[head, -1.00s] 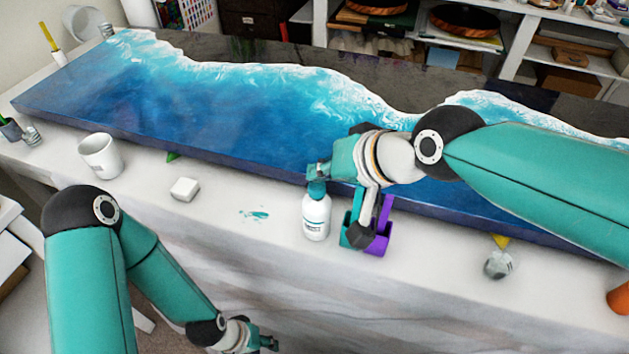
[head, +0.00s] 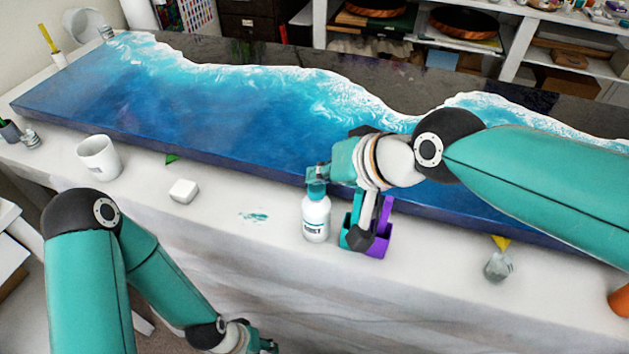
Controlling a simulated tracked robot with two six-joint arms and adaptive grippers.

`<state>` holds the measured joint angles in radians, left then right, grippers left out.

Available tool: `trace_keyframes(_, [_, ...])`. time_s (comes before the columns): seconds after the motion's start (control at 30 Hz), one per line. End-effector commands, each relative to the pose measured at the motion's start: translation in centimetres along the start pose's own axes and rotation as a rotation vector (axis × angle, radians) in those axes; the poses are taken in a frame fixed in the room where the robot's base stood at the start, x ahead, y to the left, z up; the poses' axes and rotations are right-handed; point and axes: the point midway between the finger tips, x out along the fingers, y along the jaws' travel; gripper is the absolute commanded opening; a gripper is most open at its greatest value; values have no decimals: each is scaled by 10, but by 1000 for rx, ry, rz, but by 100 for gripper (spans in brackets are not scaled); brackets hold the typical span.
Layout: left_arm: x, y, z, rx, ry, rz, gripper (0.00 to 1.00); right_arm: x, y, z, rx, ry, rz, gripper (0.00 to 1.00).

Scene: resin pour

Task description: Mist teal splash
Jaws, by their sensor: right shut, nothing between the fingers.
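A small teal splash (head: 254,217) lies on the white table covering in front of the resin board, left of the bottle. A white bottle with a teal top (head: 316,218) stands upright on the covering. My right gripper (head: 317,178) is at the bottle's top, with its fingers shut and nothing held between them. Its fingers partly hide the top, and I cannot tell whether they touch it. My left gripper (head: 265,346) is low at the bottom edge, in front of the table and away from the splash. Its fingers are too small and cut off to read.
A long blue resin board (head: 230,110) fills the table behind. A white mug (head: 99,157) and a white block (head: 183,191) stand left of the splash. A teal and purple holder (head: 380,243) is close to the bottle's right, under my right wrist. A grey lump (head: 497,266) lies farther right.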

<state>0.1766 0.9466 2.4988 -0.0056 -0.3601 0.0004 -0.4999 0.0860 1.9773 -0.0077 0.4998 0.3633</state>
Motion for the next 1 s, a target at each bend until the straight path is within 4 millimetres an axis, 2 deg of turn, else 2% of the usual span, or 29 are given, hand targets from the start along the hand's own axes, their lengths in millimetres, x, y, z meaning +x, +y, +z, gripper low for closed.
trace_keyframes(0.43, [-6,2,0,0,0,0,40,-6,-4,-4,-1,1,-1,0])
trace_keyframes(1.0, [-47,17,0,0,0,0,40,-43,-32,-32,0,2,-1,0])
